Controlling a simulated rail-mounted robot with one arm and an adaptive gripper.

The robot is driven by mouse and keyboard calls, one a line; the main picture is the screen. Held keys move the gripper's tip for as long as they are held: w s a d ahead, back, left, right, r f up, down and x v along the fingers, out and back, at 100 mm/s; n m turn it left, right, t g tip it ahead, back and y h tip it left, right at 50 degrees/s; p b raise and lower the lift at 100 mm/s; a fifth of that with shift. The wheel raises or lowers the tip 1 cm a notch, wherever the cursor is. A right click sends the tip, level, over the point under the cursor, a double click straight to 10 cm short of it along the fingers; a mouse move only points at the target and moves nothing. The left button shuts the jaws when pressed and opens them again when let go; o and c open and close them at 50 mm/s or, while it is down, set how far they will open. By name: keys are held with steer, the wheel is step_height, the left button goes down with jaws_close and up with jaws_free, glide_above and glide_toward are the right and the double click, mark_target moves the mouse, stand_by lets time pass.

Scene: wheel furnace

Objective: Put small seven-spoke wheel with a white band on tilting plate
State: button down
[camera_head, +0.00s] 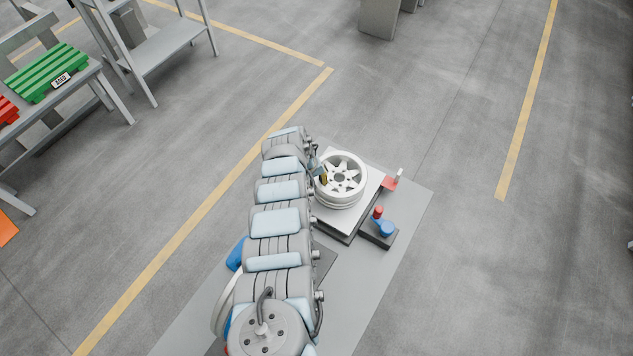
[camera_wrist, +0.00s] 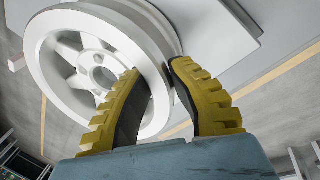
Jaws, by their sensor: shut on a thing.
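The pale wheel (camera_head: 341,177) is in the middle of the head view, over the white square plate (camera_head: 363,208). Its spoked face and bolt holes show; I cannot count the spokes surely or make out a separate white band. My gripper (camera_head: 323,177) is at the wheel's left rim, partly hidden by my arm. In the wrist view, the yellow-padded fingers of my gripper (camera_wrist: 160,95) straddle the rim of the wheel (camera_wrist: 95,70), one on the face side and one outside. I cannot tell whether the wheel rests fully on the plate.
Beside the plate stand a red part with a pale post (camera_head: 392,182) and a blue and red knob (camera_head: 384,227). A green slatted pallet (camera_head: 47,72) lies on a bench at the far left. A grey metal stand (camera_head: 165,48) is behind it. The floor to the right is clear.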

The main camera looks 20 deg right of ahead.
steer(key=shift+f, duration=0.15)
steer(key=shift+c, duration=1.7)
jaws_free()
